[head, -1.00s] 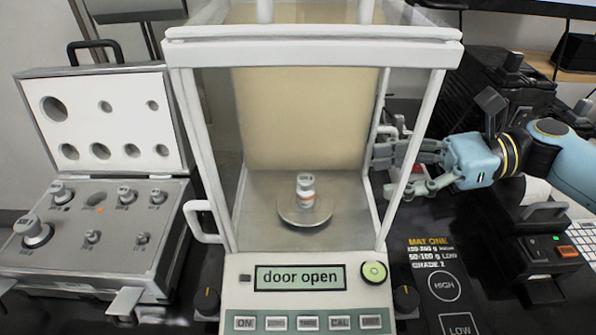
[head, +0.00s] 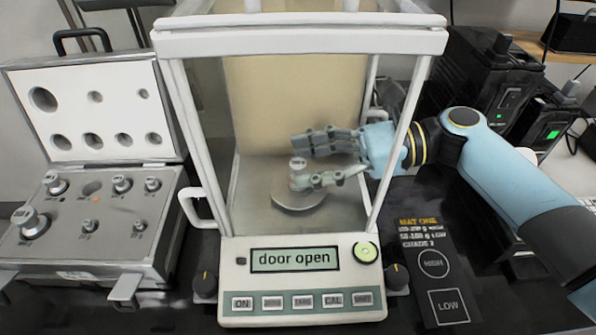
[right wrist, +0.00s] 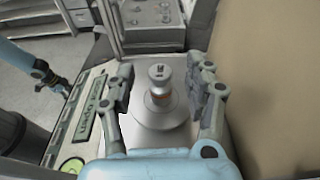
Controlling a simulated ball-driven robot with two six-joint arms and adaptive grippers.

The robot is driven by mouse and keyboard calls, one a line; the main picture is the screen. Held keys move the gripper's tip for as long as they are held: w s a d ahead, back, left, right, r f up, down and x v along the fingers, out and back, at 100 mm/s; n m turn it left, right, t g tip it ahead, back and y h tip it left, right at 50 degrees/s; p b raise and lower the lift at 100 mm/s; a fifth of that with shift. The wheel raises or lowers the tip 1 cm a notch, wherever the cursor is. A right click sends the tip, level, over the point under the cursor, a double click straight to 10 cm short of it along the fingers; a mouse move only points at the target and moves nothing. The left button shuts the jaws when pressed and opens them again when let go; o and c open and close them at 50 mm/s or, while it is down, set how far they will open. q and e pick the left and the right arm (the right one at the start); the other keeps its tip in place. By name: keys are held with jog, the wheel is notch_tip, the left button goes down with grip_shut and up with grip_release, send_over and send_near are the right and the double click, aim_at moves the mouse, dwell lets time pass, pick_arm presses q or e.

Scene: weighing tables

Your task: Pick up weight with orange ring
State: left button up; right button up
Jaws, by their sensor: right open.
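The weight with the orange ring (head: 299,168) stands upright on the round pan (head: 300,200) inside the glass balance. In the right wrist view the weight (right wrist: 160,82) is silver with an orange band, on the pan (right wrist: 163,128). My right gripper (head: 318,160) reaches in through the balance's right side. Its two fingers are open on either side of the weight, apart from it in the wrist view; it also shows there (right wrist: 165,85). In the head view a finger partly hides the weight. My left gripper is not in the head view; an arm shows at the left of the wrist view.
The balance (head: 300,278) reads "door open". Its frame posts stand close around my right arm. An open weight case (head: 95,262) with several weights and an empty slot stands at the left. A black mat (head: 440,265) lies at right.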

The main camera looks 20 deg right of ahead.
grip_shut()
jog(key=shift+d+r, duration=0.1)
dwell(0.4)
